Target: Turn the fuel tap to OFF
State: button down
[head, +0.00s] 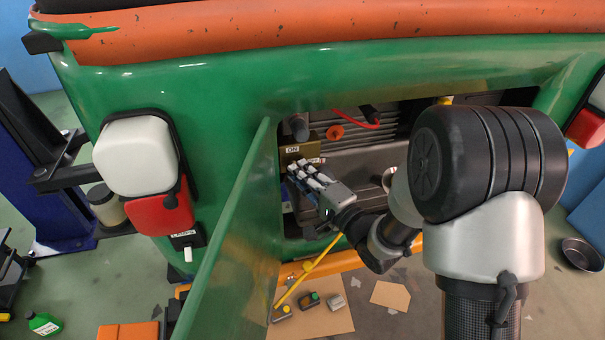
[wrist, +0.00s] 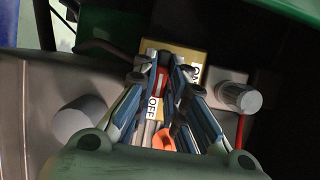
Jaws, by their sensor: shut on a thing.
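The fuel tap's brass-coloured plate (head: 288,140) is inside the open engine bay, with an ON label at its upper part in the head view. In the wrist view the plate (wrist: 184,56) shows ON on the right and an OFF label (wrist: 155,106) below the middle. My gripper (head: 299,168) reaches in at the plate. In the wrist view my gripper (wrist: 163,76) has its fingers close together around a narrow red piece (wrist: 161,84), which looks like the tap's lever. The fingers hide most of it, so its exact angle cannot be told.
The open green door (head: 225,235) stands left of my arm. A grey cylinder (head: 299,127), a round orange part (head: 335,132) and a red hose (head: 355,120) are close by. In the wrist view a pale ribbed cap (wrist: 240,97) sits just right of the fingers.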

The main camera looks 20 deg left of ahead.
jog(key=c, duration=1.6)
grip_release()
jog(key=shift+c, duration=0.2)
jog(key=shift+d, duration=0.1)
jog(key=v, duration=1.2)
jog(key=shift+w, duration=0.15)
